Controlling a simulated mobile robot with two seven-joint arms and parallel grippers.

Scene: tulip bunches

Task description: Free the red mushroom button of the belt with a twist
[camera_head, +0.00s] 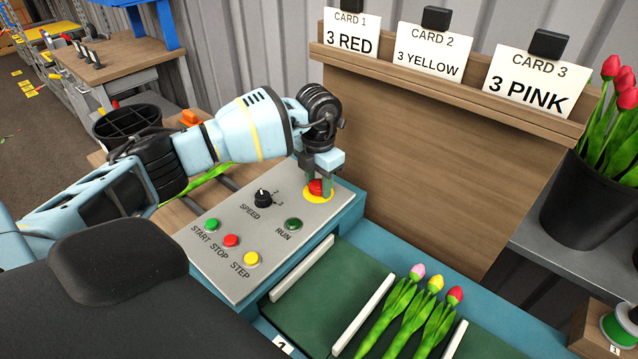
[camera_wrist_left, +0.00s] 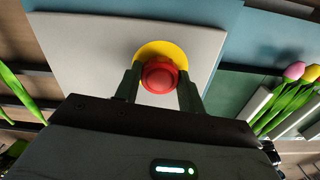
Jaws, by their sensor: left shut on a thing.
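The red mushroom button (camera_head: 315,187) sits on a yellow disc (camera_head: 318,197) at the far right corner of the grey control panel (camera_head: 225,260). My left gripper (camera_head: 321,186) points down over it, with its fingers on either side of the button. In the left wrist view the red button (camera_wrist_left: 159,76) lies between the two dark fingers of my left gripper (camera_wrist_left: 160,85), which are shut on it. Part of the button is hidden by the fingers in the head view. My right gripper is not in view.
The panel also carries a black speed knob (camera_head: 262,198), a green run button (camera_head: 293,224) and start, stop and step buttons. Tulips (camera_head: 420,305) lie on the green belt (camera_head: 370,275) in front. A wooden board (camera_head: 440,160) with cards stands behind.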

